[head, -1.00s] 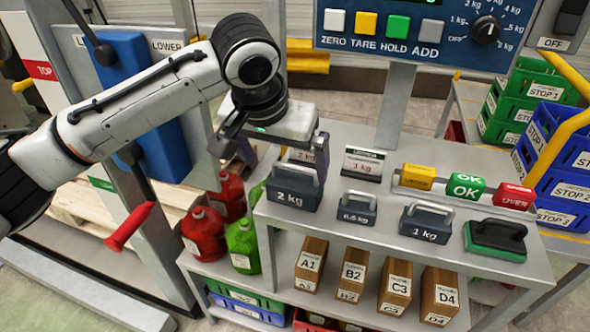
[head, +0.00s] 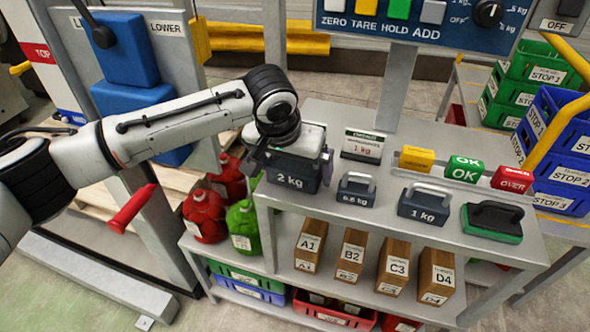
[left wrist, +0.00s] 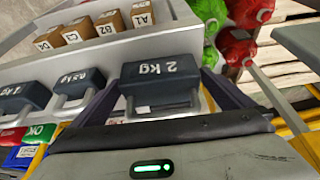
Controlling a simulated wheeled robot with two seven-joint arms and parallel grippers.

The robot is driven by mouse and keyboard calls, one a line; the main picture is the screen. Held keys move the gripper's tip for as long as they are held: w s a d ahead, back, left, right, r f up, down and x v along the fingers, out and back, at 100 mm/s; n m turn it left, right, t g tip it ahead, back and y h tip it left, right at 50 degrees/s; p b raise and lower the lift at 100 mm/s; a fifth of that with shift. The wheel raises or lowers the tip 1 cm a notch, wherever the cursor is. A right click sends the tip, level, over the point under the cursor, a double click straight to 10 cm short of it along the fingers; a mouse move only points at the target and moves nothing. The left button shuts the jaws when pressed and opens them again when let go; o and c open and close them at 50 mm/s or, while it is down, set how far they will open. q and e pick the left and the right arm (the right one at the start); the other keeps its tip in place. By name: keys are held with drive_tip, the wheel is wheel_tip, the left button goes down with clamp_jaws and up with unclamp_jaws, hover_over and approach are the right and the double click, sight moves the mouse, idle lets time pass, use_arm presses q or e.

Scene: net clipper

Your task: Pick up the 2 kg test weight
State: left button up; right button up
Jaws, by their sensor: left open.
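The 2 kg test weight (head: 291,176) is a dark grey block with a light handle, on the left part of the grey shelf top. In the left wrist view the weight (left wrist: 160,77) shows upside down, its handle toward the gripper. My left gripper (head: 290,160) is over the weight and hides its handle in the head view. The gripper's two fingers (left wrist: 160,105) are spread, one on each side of the weight. The fingers are not closed on it. My right gripper is not in view.
A 0.5 kg weight (head: 356,191) and a 1 kg weight (head: 424,204) stand right of it. A green and black pad (head: 493,221) lies at the right. Boxes (head: 352,250) fill the shelf below. Red jugs (head: 204,215) stand left.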

use_arm(q)
drive_tip(key=c, duration=1.8)
drive_tip(key=shift+w+d+r, duration=0.1)
drive_tip(key=shift+w+r, duration=0.1)
drive_tip(key=shift+r, duration=0.15)
drive_tip(key=shift+c, duration=0.9)
